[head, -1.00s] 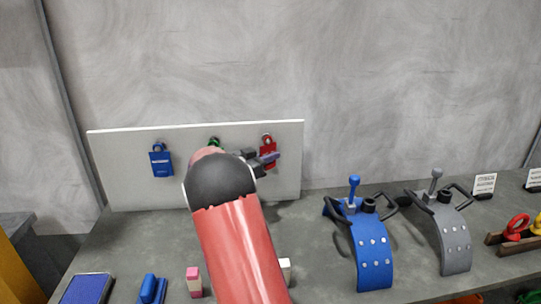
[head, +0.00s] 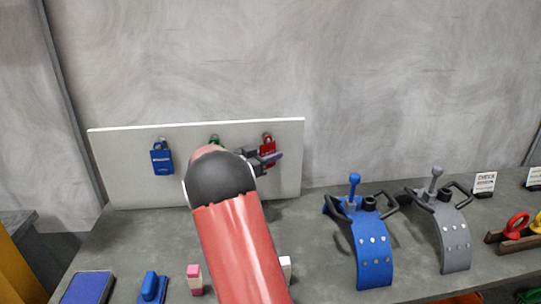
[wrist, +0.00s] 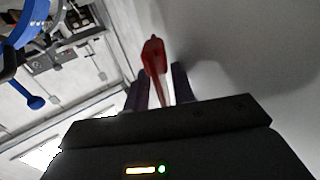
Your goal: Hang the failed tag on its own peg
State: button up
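The red tag (head: 268,147), likely the failed tag, hangs upright against the white board at a peg near its right end; its lettering is too small to read. In the wrist view the red tag (wrist: 154,58) shows nearly edge-on between my fingers. My gripper (head: 266,159) is at the tag's lower part. In the wrist view my gripper (wrist: 160,88) looks open, with a narrow gap beside the tag. The exact seating of its loop on the peg is too small to tell.
A blue tag (head: 162,159) hangs at the board's (head: 118,180) left. A green tag (head: 214,140) in the middle is mostly hidden by my arm. Blue (head: 372,250) and grey (head: 453,235) curved stands with levers are on the bench to the right. Small blocks lie along the front.

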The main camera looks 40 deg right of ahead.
jog(key=shift+a, duration=0.1)
jog(key=a, duration=0.7)
jog(key=shift+a+b, duration=0.35)
jog(key=shift+w, duration=0.1)
